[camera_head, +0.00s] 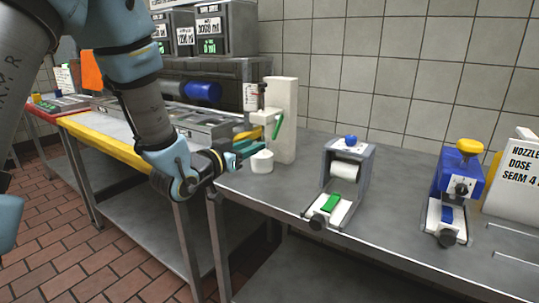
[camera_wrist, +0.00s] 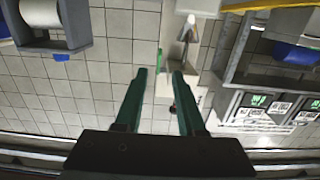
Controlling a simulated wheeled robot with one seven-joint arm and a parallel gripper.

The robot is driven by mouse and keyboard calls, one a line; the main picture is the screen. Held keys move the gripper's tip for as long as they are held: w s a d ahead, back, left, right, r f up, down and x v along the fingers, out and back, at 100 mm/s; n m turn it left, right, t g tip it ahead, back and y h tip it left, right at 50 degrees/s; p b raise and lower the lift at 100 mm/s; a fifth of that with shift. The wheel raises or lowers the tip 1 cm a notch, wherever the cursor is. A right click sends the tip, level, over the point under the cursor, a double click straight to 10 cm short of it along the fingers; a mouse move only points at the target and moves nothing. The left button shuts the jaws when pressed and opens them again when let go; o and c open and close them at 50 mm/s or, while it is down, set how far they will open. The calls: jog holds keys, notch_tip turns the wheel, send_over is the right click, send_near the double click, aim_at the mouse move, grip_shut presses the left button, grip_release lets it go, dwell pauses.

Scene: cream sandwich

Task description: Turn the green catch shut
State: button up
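A slim green lever (camera_head: 277,127), which looks like the catch, stands tilted on the side of a cream upright dispenser (camera_head: 284,95). In the wrist view the green lever (camera_wrist: 159,58) shows as a thin upright strip just beyond my fingertips. My gripper (camera_head: 262,142) has teal fingers, and it is beside the dispenser, just left of the lever. In the wrist view my gripper (camera_wrist: 160,72) is open, with a clear gap and nothing held between the fingers. I cannot tell from these views whether a fingertip touches the lever.
A white cup (camera_head: 262,162) stands below the dispenser, close under my fingers. A grey roller device (camera_head: 347,170) with a green block (camera_head: 330,202) is to the right. A blue device (camera_head: 460,178) with a yellow knob stands further right. Bare counter lies between them.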

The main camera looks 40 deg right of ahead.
aim_at(273, 135)
jog(key=shift+h, duration=0.3)
jog(key=p+x, duration=0.2)
jog(key=x, duration=0.6)
jog(key=shift+w+d+p, duration=0.1)
jog(key=shift+d+p, duration=0.2)
jog(key=shift+p, duration=0.1)
jog(key=shift+w+d+f, duration=0.1)
jog(key=shift+w+d, duration=0.05)
jog(key=shift+d, duration=0.5)
jog(key=shift+c, duration=0.3)
grip_shut()
